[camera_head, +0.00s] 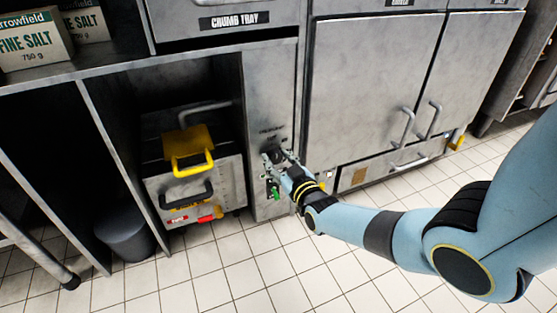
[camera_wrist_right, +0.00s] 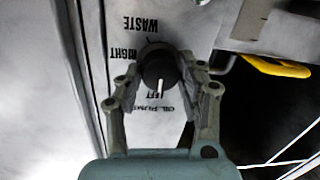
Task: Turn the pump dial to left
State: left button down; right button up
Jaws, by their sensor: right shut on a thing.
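The pump dial (camera_wrist_right: 158,68) is a round black knob with a white pointer line on a grey panel (camera_head: 270,90). In the right wrist view, the panel lettering appears upside down. The pointer aims down in that picture, close beside the word LEFT. RIGHT is to the dial's left and WASTE above it. My right gripper (camera_wrist_right: 162,82) is shut on the dial, one finger on each side. In the head view my right gripper (camera_head: 279,158) is at the panel and largely hides the dial. My left gripper is out of view.
A green-handled valve (camera_head: 273,190) sits just below the gripper. Left of the panel, an open bay holds a metal unit with a yellow handle (camera_head: 190,160) and red parts. A dark bin (camera_head: 125,235) stands further left. Closed cabinet doors (camera_head: 370,80) are at right. The tiled floor in front is clear.

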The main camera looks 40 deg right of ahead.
jog(key=o, duration=1.2)
jog(key=shift+c, duration=0.2)
jog(key=s+a, duration=0.2)
jog(key=s, duration=1)
jog(key=shift+r, duration=0.45)
